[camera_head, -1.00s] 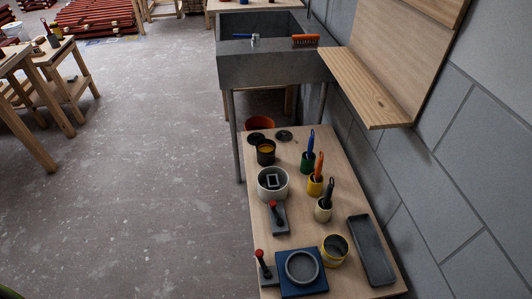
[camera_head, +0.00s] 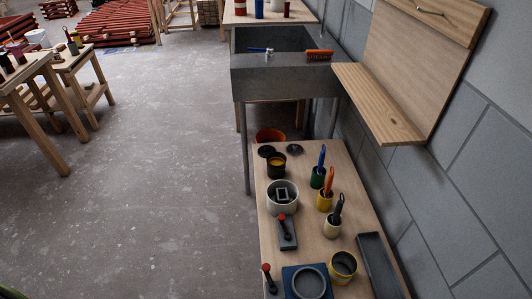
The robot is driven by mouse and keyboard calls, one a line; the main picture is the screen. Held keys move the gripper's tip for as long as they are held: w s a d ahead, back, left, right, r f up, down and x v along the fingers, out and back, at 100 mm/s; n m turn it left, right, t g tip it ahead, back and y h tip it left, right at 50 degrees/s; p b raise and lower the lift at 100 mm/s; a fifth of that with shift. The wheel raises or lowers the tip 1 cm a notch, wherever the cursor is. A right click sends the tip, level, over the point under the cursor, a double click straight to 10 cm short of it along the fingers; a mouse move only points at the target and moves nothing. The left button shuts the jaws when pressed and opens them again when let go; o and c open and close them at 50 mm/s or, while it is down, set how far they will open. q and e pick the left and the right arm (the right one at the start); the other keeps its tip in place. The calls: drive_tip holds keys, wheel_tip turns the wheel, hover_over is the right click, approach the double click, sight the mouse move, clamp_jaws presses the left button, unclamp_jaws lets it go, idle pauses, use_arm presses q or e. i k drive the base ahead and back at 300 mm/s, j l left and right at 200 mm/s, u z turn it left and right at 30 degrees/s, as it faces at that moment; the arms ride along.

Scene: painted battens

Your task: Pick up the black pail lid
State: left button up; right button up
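Two dark round flat discs lie at the far end of the low wooden table (camera_head: 311,240). The right disc (camera_head: 294,149) is dark grey with a small raised middle. Either could be the black pail lid; they are too small to tell for sure. Neither of my grippers is in view.
A white pail (camera_head: 282,202), brush pots (camera_head: 332,226), a yellow tin (camera_head: 343,265), a grey tray (camera_head: 378,266) and a blue board (camera_head: 289,272) crowd the table. A stone sink (camera_head: 285,80) stands behind it. A wooden shelf (camera_head: 385,105) juts from the right wall. Floor (camera_head: 150,200) is clear on the left.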

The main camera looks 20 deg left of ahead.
sight(264, 151)
drive_tip(key=j+z, duration=0.35)
drive_tip(key=j, duration=0.65)
drive_tip(key=j+z, duration=0.35)
drive_tip(key=j, duration=0.6)
drive_tip(key=k, duration=0.05)
